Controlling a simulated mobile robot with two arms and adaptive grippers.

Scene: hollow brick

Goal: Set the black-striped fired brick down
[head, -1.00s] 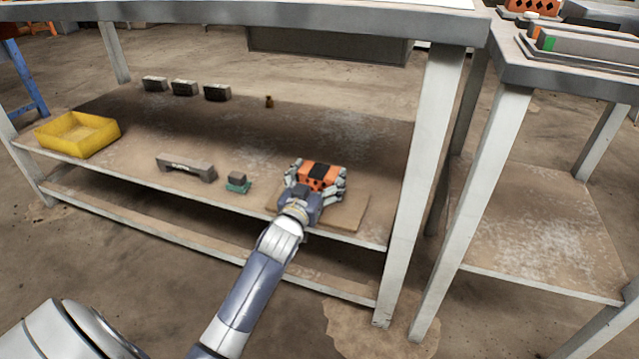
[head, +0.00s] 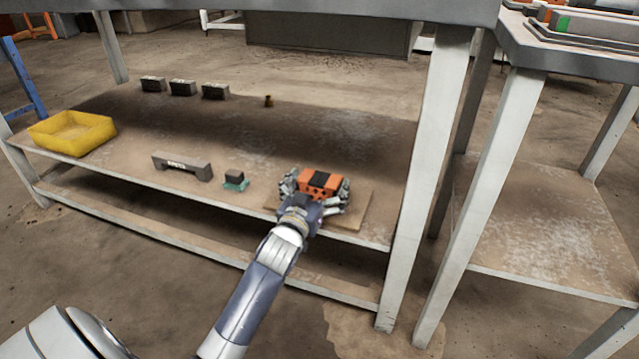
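The black-striped fired brick (head: 319,181) is orange with a dark band across its top and holes in its near face. It is at the front right of the long table's lower shelf, over a flat tan board (head: 357,211). My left gripper (head: 316,187) reaches in from the front, with its fingers on either side of the brick, shut on it. The brick looks level and very low over the board; the gripper hides its underside, so I cannot tell whether it touches. My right gripper is not in view.
Left of the gripper are a small dark block on a green base (head: 235,180) and a grey bridge-shaped piece (head: 182,166). A yellow bin (head: 72,133) stands at far left. Three dark blocks (head: 183,88) line the back. A table leg (head: 423,180) rises to the right.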

